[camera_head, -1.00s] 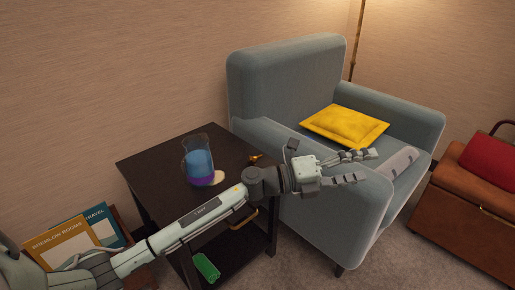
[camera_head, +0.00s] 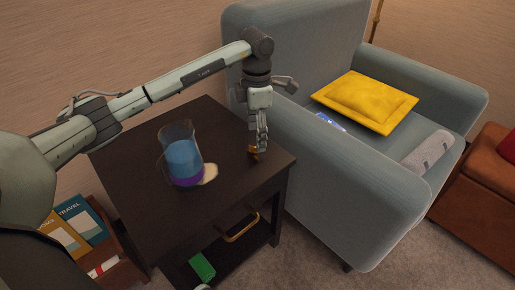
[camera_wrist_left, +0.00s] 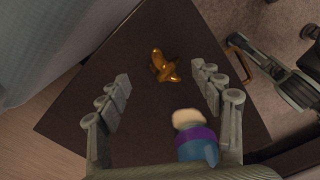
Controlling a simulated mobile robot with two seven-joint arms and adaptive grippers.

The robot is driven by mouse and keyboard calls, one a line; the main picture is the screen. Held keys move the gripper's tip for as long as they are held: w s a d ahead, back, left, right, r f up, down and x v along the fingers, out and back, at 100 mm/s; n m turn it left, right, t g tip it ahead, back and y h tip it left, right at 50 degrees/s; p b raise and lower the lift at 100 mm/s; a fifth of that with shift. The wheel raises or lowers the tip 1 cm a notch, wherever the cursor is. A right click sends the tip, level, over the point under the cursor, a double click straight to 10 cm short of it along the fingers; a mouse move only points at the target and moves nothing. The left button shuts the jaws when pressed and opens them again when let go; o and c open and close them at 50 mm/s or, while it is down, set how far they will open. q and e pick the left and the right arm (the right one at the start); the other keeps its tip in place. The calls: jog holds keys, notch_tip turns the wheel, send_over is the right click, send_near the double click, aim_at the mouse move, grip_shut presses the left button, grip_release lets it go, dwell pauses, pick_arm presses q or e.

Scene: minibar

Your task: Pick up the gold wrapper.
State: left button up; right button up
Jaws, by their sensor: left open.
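The gold wrapper (camera_wrist_left: 164,66) is a small crumpled, shiny piece lying on the dark side table (camera_wrist_left: 140,125). In the left wrist view it lies between and a little beyond my open fingertips. In the head view only a bit of the gold wrapper (camera_head: 252,149) shows at the fingertips. My left gripper (camera_head: 257,143) points down over the right part of the table, open and empty; it also shows in the left wrist view (camera_wrist_left: 160,82). I cannot tell from the head view how high the fingertips are above the table. My right gripper is not clearly in view.
The grey-blue armchair (camera_head: 345,190) with a yellow cushion (camera_head: 365,101) is close on the right. The table's front area is clear.

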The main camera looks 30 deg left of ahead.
aim_at(251, 151)
pick_arm(q)
jog(key=f, duration=0.5)
jog(key=shift+s+d+f, duration=0.1)
jog(key=shift+s+d, duration=0.05)
jog(key=shift+s, duration=0.1)
jog(key=shift+c, duration=0.5)
jog(key=c, duration=0.7)
